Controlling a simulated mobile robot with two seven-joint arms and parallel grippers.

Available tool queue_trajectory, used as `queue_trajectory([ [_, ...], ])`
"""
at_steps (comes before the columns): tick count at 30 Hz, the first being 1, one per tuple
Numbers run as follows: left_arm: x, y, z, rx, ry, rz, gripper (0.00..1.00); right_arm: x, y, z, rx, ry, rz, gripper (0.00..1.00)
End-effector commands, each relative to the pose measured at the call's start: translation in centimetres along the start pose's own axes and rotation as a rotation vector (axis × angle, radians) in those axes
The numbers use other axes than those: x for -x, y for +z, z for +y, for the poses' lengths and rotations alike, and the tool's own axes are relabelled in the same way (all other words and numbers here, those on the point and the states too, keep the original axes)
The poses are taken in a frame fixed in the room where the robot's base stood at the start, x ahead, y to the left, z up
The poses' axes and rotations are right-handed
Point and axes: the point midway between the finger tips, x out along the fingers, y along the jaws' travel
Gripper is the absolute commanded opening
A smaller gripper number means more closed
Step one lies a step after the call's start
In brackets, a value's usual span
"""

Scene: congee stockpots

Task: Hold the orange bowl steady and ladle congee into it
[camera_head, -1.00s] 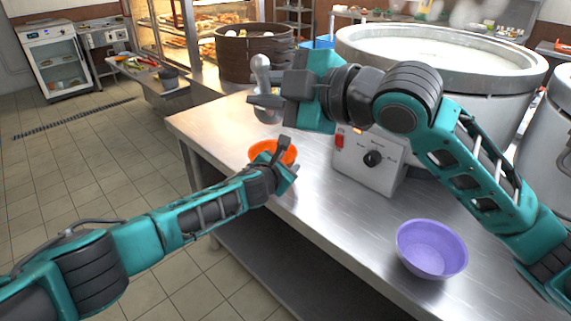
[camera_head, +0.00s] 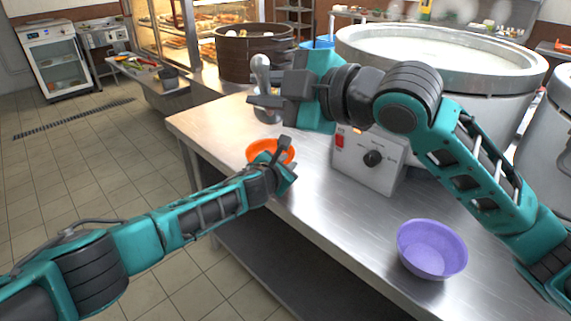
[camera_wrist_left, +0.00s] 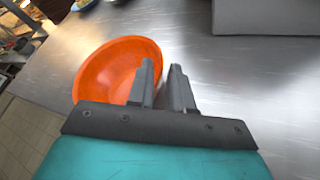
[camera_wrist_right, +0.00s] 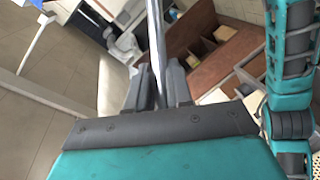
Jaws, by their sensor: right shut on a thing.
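The orange bowl (camera_head: 262,148) stands on the steel table near its left edge; it also shows in the left wrist view (camera_wrist_left: 105,72). My left gripper (camera_head: 286,160) is at the bowl's near right side. In the left wrist view its fingers (camera_wrist_left: 164,80) are slightly apart, with the bowl's right rim at the gap; contact is unclear. My right gripper (camera_head: 262,101) is above and behind the bowl, shut on the metal ladle (camera_head: 262,72). The ladle's handle (camera_wrist_right: 156,40) runs between its fingers (camera_wrist_right: 157,88). The large pot (camera_head: 505,72) holds white congee (camera_head: 430,48).
A purple bowl (camera_head: 432,250) stands on the table at the front right. A grey control box (camera_head: 365,165) with a knob is below my right arm. A brown steamer basket (camera_head: 250,55) stands at the back. Bare steel table lies between the two bowls.

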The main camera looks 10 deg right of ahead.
Motion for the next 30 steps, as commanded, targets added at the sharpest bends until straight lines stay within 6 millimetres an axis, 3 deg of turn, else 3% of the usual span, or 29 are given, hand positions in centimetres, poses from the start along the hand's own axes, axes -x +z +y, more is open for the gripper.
queue_trajectory([
  [6,0.0,-0.1,0.0,0.000,0.000,0.001,0.39,0.0,-0.1,0.1,0.003,0.004,0.002,0.00],
  [19,0.6,0.0,0.1,-0.001,-0.001,0.001,0.39,0.1,-0.3,0.5,0.003,0.004,0.002,0.00],
  [30,3.7,0.1,0.1,-0.001,-0.001,0.001,0.39,0.5,-1.2,2.0,0.003,0.003,0.002,0.00],
])
